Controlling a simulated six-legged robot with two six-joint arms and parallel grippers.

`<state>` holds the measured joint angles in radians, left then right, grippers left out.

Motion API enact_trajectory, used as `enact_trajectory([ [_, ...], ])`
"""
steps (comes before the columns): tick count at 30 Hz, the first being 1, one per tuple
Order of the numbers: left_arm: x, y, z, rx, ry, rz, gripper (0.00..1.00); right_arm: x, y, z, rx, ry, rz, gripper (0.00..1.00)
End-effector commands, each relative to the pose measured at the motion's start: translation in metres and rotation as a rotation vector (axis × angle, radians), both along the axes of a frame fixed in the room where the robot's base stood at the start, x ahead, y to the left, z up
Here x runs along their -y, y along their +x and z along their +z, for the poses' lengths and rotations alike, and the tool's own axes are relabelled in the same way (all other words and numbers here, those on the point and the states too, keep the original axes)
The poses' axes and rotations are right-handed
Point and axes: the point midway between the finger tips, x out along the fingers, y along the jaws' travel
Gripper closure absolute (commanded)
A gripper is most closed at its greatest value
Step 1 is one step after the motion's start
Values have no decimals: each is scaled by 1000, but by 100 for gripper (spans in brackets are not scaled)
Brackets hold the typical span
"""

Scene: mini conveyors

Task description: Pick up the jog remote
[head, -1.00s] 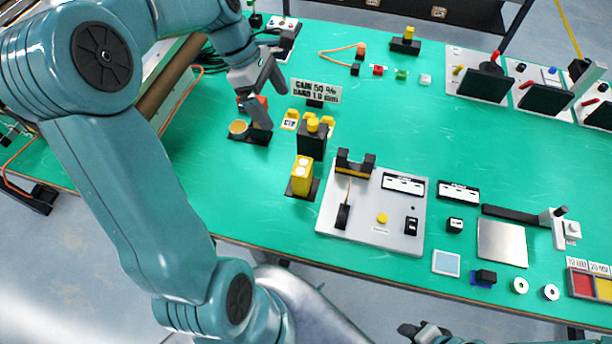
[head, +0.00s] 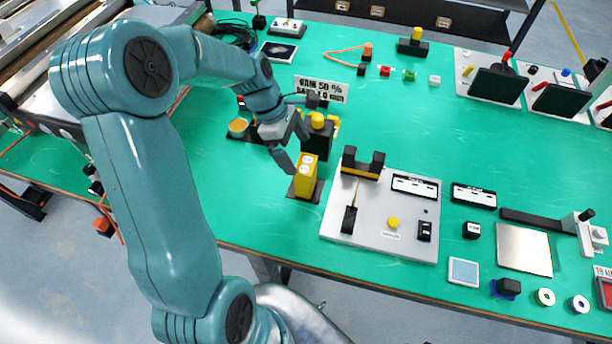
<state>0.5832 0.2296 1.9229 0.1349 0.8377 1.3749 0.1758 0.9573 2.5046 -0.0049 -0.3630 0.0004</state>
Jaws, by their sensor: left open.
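What looks like the jog remote (head: 306,177) is a small yellow box with two pale round buttons. It stands upright on a dark base left of the grey panel. My left gripper (head: 292,152) is open and empty, just behind and left of the top of the yellow box. One finger hangs close to the box's left side; I cannot tell whether it touches. The other finger is farther back, near a black box with a yellow button (head: 318,136). My right gripper is not in view.
A grey panel (head: 375,243) with a probe and black holder is right of the remote. A sign (head: 321,88) stands behind. The green table is clear in the middle back.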

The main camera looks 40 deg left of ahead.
Motion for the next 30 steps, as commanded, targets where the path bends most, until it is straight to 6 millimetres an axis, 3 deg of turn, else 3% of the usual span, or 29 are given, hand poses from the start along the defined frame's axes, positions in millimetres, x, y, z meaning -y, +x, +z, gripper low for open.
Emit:
enact_trajectory([
  [8, 10, 4, -23, -2, -2, 0, 2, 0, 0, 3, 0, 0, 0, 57],
  [15, 24, 12, -56, -2, -1, -1, 2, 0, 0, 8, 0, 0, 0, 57],
  [24, 25, 13, -62, 1, 0, 0, 2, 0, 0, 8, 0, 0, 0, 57],
  [30, 25, 13, -62, 1, 0, 0, 64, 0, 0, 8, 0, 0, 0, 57],
])
